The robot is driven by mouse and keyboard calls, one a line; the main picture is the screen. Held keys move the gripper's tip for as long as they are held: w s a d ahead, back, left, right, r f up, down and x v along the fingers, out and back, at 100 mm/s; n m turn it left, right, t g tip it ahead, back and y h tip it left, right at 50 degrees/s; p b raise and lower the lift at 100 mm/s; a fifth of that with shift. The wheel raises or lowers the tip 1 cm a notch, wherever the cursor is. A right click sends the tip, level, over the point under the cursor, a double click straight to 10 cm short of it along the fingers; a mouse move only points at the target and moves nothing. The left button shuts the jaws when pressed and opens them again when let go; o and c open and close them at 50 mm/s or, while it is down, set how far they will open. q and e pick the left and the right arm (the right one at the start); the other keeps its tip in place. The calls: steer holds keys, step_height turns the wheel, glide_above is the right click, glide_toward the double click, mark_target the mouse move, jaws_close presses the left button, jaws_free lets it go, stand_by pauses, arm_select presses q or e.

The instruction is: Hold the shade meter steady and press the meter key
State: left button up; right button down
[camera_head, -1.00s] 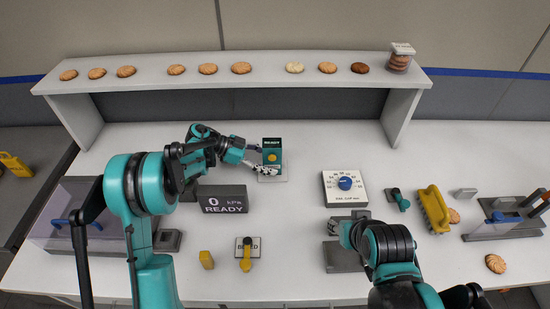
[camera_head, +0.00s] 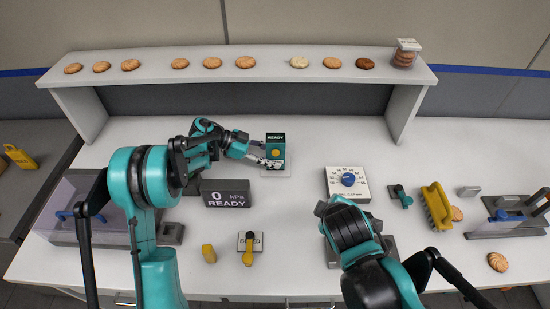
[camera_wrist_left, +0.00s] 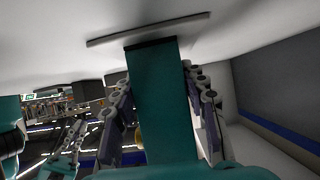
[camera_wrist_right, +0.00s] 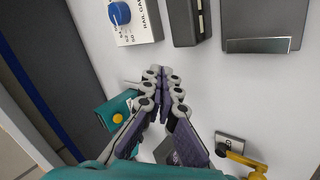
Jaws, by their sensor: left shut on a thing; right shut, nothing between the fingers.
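The shade meter (camera_head: 275,146) is a teal upright box with a dark READY display on top and a round yellow-orange key (camera_head: 275,153). It stands on a pale plate (camera_head: 284,173) below the shelf. My left gripper (camera_head: 265,160) is shut on its lower part from the left. In the left wrist view the meter's teal body (camera_wrist_left: 160,100) fills the space between the fingers. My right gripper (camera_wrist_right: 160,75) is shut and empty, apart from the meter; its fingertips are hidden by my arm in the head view. The right wrist view shows the meter's key (camera_wrist_right: 117,118) left of the fingers.
A white gauge box with a blue dial (camera_head: 348,179) stands right of the meter. A yellow lever (camera_head: 248,250) is nearer the front. Biscuits line the shelf (camera_head: 270,70). Table between meter and dial is clear.

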steer(key=w+a+r+n+t, duration=0.2)
steer(key=a+n, duration=0.5)
steer(key=n, duration=0.4)
steer(key=w+a+r+n+t, duration=0.2)
steer(key=a+n, duration=0.5)
steer(key=n, duration=0.5)
steer(key=shift+a+y, duration=0.3)
steer(key=shift+a, duration=0.1)
steer(key=shift+w, duration=0.1)
glide_toward(275, 155)
step_height(275, 155, down, 3)
steer(key=w, duration=0.4)
steer(key=shift+w+d+f, duration=0.15)
steer(key=shift+w+f, duration=0.05)
steer(key=shift+w, duration=0.55)
